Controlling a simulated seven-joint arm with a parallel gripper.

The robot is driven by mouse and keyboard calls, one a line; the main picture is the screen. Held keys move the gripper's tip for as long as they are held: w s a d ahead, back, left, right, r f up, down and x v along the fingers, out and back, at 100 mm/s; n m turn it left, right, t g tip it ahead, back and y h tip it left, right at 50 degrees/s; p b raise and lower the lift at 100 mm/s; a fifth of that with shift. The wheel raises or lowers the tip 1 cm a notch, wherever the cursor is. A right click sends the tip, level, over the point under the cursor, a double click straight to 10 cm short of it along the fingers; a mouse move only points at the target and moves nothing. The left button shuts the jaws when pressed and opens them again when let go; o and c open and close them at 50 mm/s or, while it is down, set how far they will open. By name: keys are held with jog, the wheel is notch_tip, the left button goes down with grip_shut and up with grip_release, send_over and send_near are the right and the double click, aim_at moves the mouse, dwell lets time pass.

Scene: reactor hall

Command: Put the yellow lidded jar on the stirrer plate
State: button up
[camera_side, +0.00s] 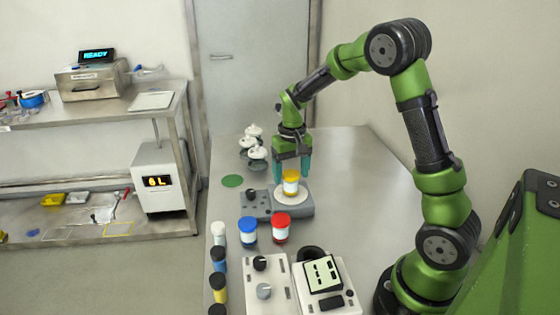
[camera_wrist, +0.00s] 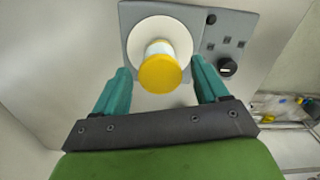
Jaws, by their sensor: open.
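The yellow lidded jar (camera_side: 291,183) stands upright on the white round plate of the stirrer (camera_side: 292,200). In the wrist view the jar's yellow lid (camera_wrist: 160,74) covers the lower part of the white plate (camera_wrist: 184,37), with the grey stirrer body (camera_wrist: 222,20) around it. My gripper (camera_side: 291,170) is just above and around the jar, its teal fingers open. In the wrist view the fingers (camera_wrist: 162,84) are spread to either side of the lid, with a gap on both sides.
A blue-lidded jar (camera_side: 248,230) and a red-lidded jar (camera_side: 280,228) stand in front of the stirrer. Several small bottles (camera_side: 219,259) line the left edge. White-topped items (camera_side: 257,154) and a green disc (camera_side: 232,181) are behind left. The table's right side is clear.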

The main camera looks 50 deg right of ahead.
aim_at(291, 174)
notch_tip(291, 174, up, 9)
jog(key=shift+f, duration=0.2)
jog(key=s+a+r+n+t+y, duration=0.1)
jog(key=s+a+r+t, duration=0.2)
jog(key=s+a, duration=0.4)
jog(key=s+a+r+n+t+y, duration=0.1)
jog(key=s+a+r+t, duration=0.2)
jog(key=s+a, duration=0.5)
jog(key=shift+s+a+r+t, duration=0.25)
jog(key=shift+s+r+t, duration=0.2)
jog(key=shift+t, duration=0.15)
